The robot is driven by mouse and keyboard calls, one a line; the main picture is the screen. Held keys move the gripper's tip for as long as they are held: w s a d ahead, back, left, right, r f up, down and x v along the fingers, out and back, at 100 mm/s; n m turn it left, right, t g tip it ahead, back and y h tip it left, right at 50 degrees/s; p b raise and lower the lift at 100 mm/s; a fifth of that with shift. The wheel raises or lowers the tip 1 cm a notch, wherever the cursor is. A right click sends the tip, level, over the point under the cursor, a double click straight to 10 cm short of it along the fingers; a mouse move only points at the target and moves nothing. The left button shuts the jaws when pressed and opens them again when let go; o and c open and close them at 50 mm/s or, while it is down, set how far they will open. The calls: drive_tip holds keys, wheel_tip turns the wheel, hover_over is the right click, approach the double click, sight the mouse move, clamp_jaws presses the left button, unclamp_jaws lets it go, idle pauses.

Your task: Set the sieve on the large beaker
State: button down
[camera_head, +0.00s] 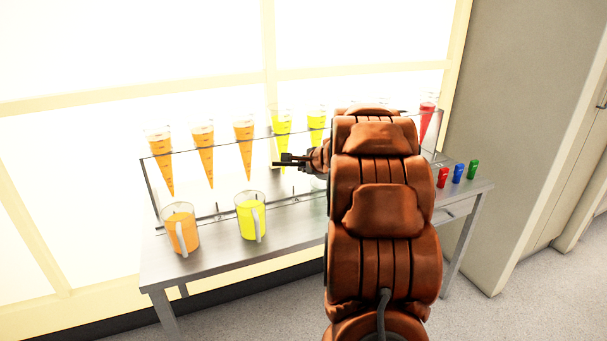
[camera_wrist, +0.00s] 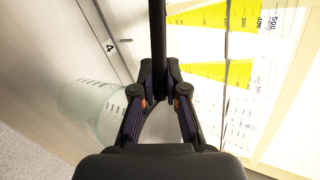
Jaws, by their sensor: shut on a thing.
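My gripper (camera_head: 285,160) reaches left over the table, in front of the rack. In the wrist view, its fingers (camera_wrist: 160,72) are closed around a thin black bar (camera_wrist: 158,35), which looks like a handle, perhaps the sieve's. The bar runs out of the top of that view; no sieve mesh or bowl can be made out. A clear, seemingly empty beaker (camera_wrist: 80,103) with graduation marks shows left of the fingers in the wrist view. In the head view, a bit of a clear vessel (camera_head: 318,184) shows below my gripper, mostly hidden by my arm. I cannot tell if it is the large beaker.
Cone-shaped vessels with orange (camera_head: 205,155), yellow (camera_head: 281,128) and red (camera_head: 425,122) juice hang in the rack (camera_head: 152,190). Red (camera_head: 442,177), blue (camera_head: 457,172) and green (camera_head: 473,169) small items stand at the right.

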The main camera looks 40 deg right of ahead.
drive_tip(key=shift+w+f+b, duration=0.2)
drive_tip(key=shift+f+b, duration=0.5)
drive_tip(key=shift+f, duration=1.1)
drive_tip(key=c, duration=1.2)
unclamp_jaws()
drive_tip(key=v, duration=1.2)
drive_tip(key=shift+p, duration=0.35)
